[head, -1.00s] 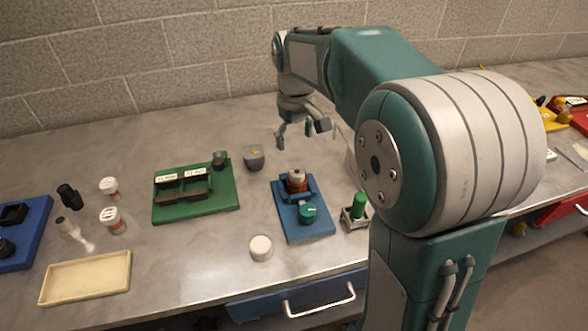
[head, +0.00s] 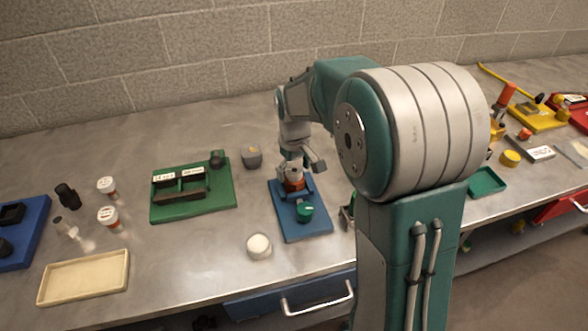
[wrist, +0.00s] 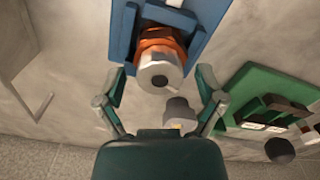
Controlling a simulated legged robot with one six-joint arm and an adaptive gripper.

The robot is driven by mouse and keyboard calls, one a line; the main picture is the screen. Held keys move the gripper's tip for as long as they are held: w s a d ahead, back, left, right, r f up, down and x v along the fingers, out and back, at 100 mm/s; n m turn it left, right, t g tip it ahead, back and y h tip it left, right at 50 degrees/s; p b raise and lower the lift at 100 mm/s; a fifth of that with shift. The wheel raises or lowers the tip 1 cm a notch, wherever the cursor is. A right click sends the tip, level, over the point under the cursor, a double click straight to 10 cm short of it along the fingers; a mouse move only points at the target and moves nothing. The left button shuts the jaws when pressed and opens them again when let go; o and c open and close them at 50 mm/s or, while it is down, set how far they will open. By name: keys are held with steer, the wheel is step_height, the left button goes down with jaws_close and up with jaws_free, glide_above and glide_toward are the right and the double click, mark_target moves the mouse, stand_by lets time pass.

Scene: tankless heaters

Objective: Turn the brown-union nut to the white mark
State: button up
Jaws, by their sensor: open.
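The brown union (head: 294,185) stands on a blue board (head: 312,229), partly hidden by my gripper in the head view. In the wrist view the union shows as an orange-brown ring (wrist: 163,42) with a pale grey nut (wrist: 160,78) that has a dark hole in its end. My gripper (wrist: 160,74) is open, with one finger on each side of the nut. Gaps show between the fingers and the nut, and it holds nothing. In the head view my gripper (head: 300,166) is down at the union. I cannot make out the white mark.
A green knob (head: 305,212) sits on the board's near part. A grey block (head: 251,158) stands close behind left. A green board (head: 224,190) with dark holders lies left. A round white cap (head: 259,246) lies in front. Bare bench separates these.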

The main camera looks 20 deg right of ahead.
steer(key=c, duration=1.2)
steer(key=shift+o, duration=0.2)
steer(key=shift+m, duration=0.3)
steer(key=m, duration=0.7)
steer(key=shift+m, duration=0.4)
steer(key=m, duration=0.3)
steer(key=shift+m, duration=0.3)
steer(key=shift+s+m, duration=0.1)
steer(key=shift+m, duration=1.8)
